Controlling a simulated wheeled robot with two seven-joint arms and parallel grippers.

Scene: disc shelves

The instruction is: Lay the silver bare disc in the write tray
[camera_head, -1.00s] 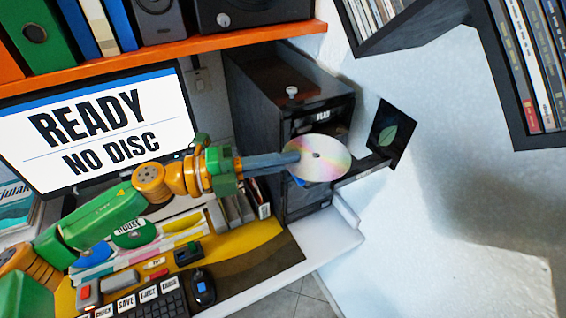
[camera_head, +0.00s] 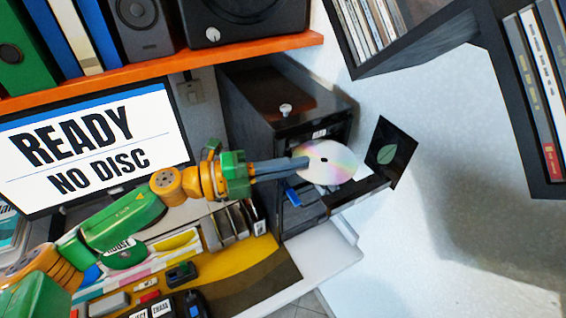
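The silver disc (camera_head: 328,163) is bare, shiny and faintly rainbow-tinted, with a small dark centre hole. My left gripper (camera_head: 301,166) is shut on the disc's left edge, and the disc juts out to the right of the fingertips. A dark tray (camera_head: 361,197) sticks out to the right from the front of the black disc tower (camera_head: 260,118). The disc appears in front of the tower and above the tray's inner part, hiding some of it. I cannot tell the height between them. My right gripper is not in view.
An orange shelf (camera_head: 160,72) runs above the screen (camera_head: 85,150) reading "READY NO DISC". A black disc shelf (camera_head: 517,110) hangs at right. The white wall below it is clear.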

